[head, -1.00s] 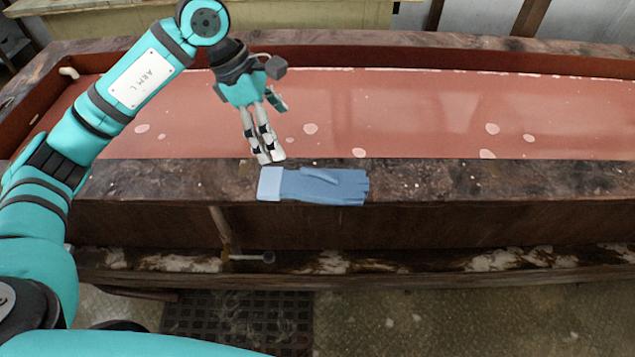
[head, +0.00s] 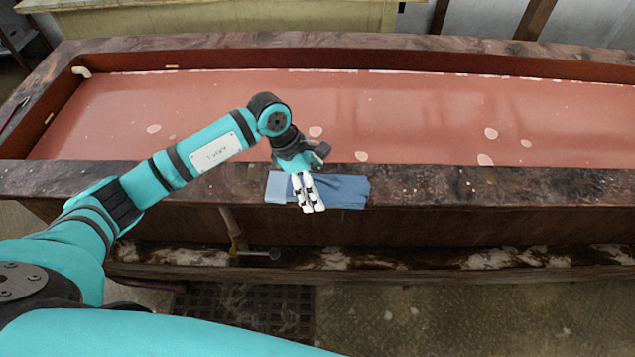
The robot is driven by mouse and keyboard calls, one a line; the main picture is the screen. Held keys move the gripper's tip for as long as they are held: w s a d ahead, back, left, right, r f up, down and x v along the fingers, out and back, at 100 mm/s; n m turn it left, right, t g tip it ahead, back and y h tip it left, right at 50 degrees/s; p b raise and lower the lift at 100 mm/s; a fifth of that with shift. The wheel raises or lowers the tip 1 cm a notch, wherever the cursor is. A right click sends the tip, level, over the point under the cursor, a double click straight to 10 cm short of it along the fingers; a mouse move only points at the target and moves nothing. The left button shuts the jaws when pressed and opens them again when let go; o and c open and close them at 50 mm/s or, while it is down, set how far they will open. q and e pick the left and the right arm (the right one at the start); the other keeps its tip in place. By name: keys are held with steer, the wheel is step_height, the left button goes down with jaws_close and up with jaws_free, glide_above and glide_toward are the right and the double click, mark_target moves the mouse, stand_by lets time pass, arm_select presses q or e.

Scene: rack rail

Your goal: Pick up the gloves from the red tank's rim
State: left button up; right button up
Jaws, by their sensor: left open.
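The blue gloves (head: 345,190) lie flat on the near rim (head: 430,185) of the red tank, with the paler cuff (head: 278,187) at the left and the fingers at the right. My left gripper (head: 309,209) is in front of the gloves in the head view, near their middle, and covers part of them. Its white fingers point down toward the rim's front edge. It is open, with only a narrow gap seen between the fingers from this angle. Whether it touches the gloves, I cannot tell. My right gripper is not in view.
The tank's red floor (head: 420,120) lies behind the rim, with pale spots on it. A pipe with a valve handle (head: 258,253) sticks out below the rim at the front. A dark floor grate (head: 250,308) lies below. The rim right of the gloves is clear.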

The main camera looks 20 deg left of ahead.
arm_select(q)
steer(key=shift+d+f, duration=0.2)
steer(key=shift+f, duration=0.35)
steer(key=c, duration=1.1)
steer(key=shift+r, duration=0.1)
steer(key=shift+c, duration=0.4)
steer(key=shift+r, duration=0.1)
